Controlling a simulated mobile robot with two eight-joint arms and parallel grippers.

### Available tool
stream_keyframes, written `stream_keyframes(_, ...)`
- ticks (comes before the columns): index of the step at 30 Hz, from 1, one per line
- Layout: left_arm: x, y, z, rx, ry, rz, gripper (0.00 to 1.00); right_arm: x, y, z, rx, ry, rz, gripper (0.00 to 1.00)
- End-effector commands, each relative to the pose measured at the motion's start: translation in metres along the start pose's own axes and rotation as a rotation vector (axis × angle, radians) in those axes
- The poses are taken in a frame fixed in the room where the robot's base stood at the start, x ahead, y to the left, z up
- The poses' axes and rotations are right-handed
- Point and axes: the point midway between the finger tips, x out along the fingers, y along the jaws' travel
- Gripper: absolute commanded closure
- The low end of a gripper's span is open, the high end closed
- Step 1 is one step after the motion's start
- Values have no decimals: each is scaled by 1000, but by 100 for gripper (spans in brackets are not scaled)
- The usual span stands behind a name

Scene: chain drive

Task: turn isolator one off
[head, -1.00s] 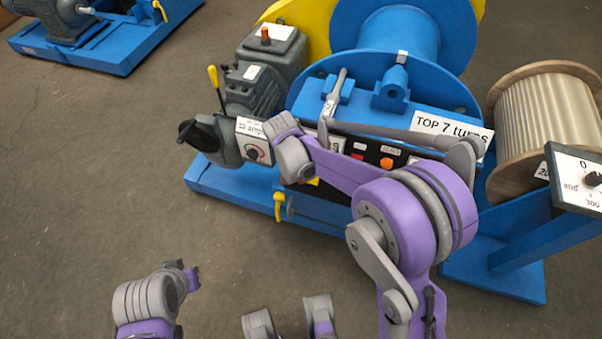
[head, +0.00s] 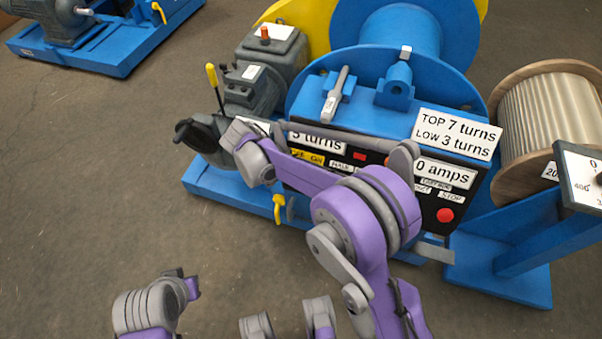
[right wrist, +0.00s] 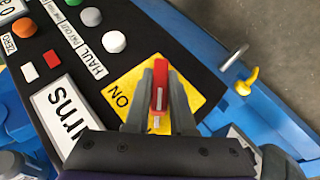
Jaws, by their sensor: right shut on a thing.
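In the right wrist view a narrow red handle (right wrist: 159,85) stands on a square yellow plate (right wrist: 122,93) marked ON. My right gripper (right wrist: 160,92) is shut on this handle, with a grey finger on each side. Part of the yellow plate also shows in the head view (head: 306,158), at the left of the black panel, beside my right wrist. My right wrist and forearm hide the handle and fingertips there. The plate's other lettering is hidden by the gripper. Parts of my left arm show at the bottom of the head view, but its fingers cannot be made out.
The black panel (right wrist: 75,40) carries white, green and orange buttons near the plate. A red stop button (head: 445,215) sits at its right end. A wooden reel (head: 550,125) is at the right. Floor at the left is clear.

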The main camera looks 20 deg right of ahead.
Motion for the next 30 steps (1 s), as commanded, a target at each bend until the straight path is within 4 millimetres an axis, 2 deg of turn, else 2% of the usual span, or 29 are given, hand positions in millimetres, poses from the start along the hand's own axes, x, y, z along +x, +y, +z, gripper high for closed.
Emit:
stream_keyframes(12, 0, 0, 0, 0, 0, 0, 100, 0, 0, 0, -4, -1, 6, 100)
stream_keyframes(13, 0, 0, 0, 0, 0, 0, 100, 0, 0, 0, -4, -1, 6, 76)
stream_keyframes(18, 0, 0, 0, 0, 0, 0, 100, 0, 0, 0, -4, -1, 6, 48)
stream_keyframes(26, 0, 0, 0, 0, 0, 0, 100, 0, 0, 0, -4, 0, 5, 48)
stream_keyframes(30, -2, 0, -1, 0, 1, 0, 100, -10, 0, 0, -5, 0, 5, 48)
